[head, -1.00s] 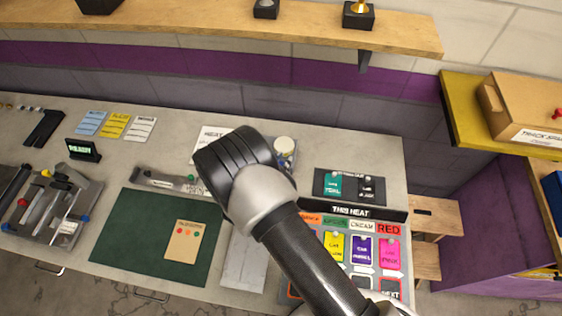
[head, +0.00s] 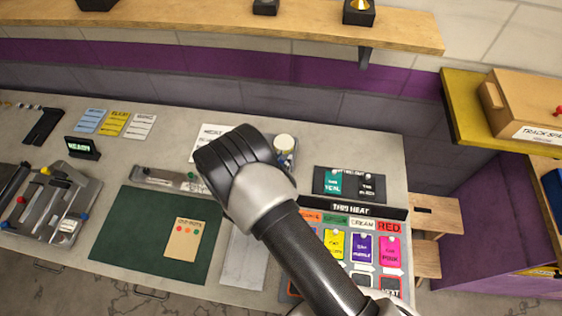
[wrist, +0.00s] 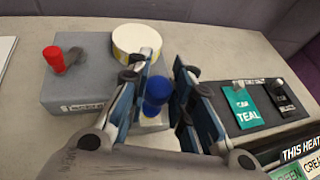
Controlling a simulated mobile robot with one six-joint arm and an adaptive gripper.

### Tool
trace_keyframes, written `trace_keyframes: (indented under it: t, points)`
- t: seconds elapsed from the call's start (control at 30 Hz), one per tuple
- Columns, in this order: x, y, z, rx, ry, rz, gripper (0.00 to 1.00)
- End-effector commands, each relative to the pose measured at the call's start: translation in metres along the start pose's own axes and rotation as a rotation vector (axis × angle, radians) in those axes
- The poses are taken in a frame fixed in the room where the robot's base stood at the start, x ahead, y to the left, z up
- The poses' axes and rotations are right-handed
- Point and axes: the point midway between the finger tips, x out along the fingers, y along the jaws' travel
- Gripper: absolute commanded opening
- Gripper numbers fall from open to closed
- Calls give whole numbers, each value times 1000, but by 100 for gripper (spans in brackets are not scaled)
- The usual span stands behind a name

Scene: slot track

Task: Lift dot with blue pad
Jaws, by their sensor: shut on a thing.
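In the wrist view a blue knob-shaped pad (wrist: 157,92) stands between the two fingers of my gripper (wrist: 166,70). In the head view my own wrist hides the fingers and the blue pad. A tan card (head: 186,240) with a few small coloured dots lies on the dark green mat (head: 130,230).
A dark tray with teal and black tags (wrist: 245,105) is to the right. A tool tray (head: 50,205) stands far left. A wooden shelf (head: 230,22) runs above.

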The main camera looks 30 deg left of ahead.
Motion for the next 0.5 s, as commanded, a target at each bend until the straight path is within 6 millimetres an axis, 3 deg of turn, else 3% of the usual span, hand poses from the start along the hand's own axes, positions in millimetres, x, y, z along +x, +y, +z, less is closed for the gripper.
trace_keyframes:
  t: [0.5]
  points:
    - [3, 0, -6, 0, 0, 0, 0]
